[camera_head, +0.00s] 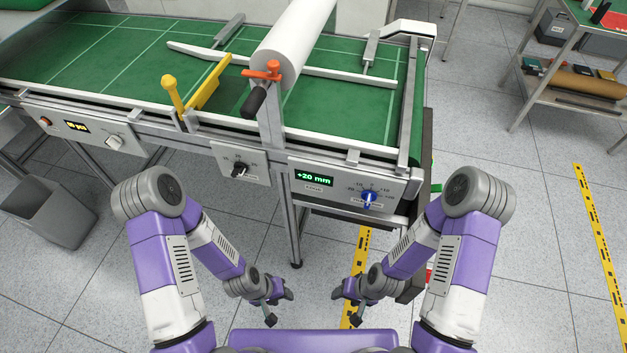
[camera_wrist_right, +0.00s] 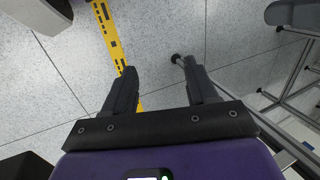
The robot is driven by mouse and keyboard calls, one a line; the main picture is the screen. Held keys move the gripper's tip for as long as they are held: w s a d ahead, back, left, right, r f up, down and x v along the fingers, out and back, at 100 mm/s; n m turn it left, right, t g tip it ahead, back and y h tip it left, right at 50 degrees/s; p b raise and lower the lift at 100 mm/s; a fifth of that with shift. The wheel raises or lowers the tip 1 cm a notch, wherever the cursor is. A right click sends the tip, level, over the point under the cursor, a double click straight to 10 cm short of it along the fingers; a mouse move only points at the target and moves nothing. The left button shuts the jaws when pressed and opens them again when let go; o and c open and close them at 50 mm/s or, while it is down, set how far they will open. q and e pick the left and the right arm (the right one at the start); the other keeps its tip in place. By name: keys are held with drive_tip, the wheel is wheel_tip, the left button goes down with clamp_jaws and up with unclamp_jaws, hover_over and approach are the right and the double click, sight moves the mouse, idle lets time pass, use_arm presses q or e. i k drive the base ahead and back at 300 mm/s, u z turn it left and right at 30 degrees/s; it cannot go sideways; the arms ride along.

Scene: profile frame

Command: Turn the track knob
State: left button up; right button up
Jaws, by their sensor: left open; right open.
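A blue knob (camera_head: 369,198) sits on the grey right-hand panel (camera_head: 333,189) on the conveyor's front, with a numbered scale around it. The green display (camera_head: 314,178) on that panel reads +20 mm. A black knob (camera_head: 239,170) sits on a separate panel to the left. The small lettering is too small to read surely. My left gripper (camera_head: 279,308) is open and empty, low in front of the conveyor. My right gripper (camera_head: 345,306) is open and empty, below the blue knob in the picture and apart from it. The right wrist view shows its spread fingers (camera_wrist_right: 157,80) over bare floor.
A grey bin (camera_head: 50,211) stands left. A shelf (camera_head: 575,95) stands at back right.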

sight(370, 196)
drive_tip(key=k, duration=0.5)
drive_tip(key=u, duration=2.05)
drive_tip(key=i, duration=0.65)
drive_tip(key=z, duration=3.15)
